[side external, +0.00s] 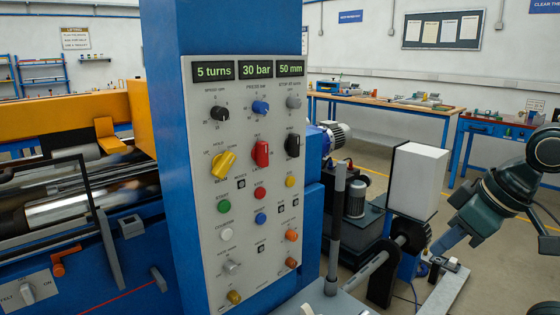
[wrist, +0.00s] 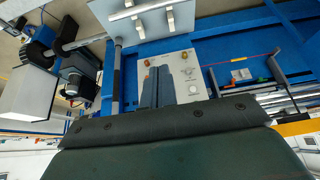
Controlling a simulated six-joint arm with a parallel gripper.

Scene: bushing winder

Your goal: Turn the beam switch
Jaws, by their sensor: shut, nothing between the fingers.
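The beam switch (side external: 222,164) is a yellow rotary knob on the grey control panel (side external: 200,274), left of a red knob. Its raised grip is tilted, with its upper end to the right. My gripper (side external: 447,240) is at the right of the side view, well apart from the panel. In the wrist view my gripper (wrist: 164,70) shows its two fingers together and empty, in front of the lower part of the panel (wrist: 203,90). The switch cannot be made out in the wrist view, where my gripper's body covers much of the panel.
A red knob (side external: 261,153) and a black knob (side external: 292,145) sit close right of the switch. A green button (side external: 223,207) is below. A grey post (side external: 336,225) and a white box (side external: 416,180) stand between the panel and my arm.

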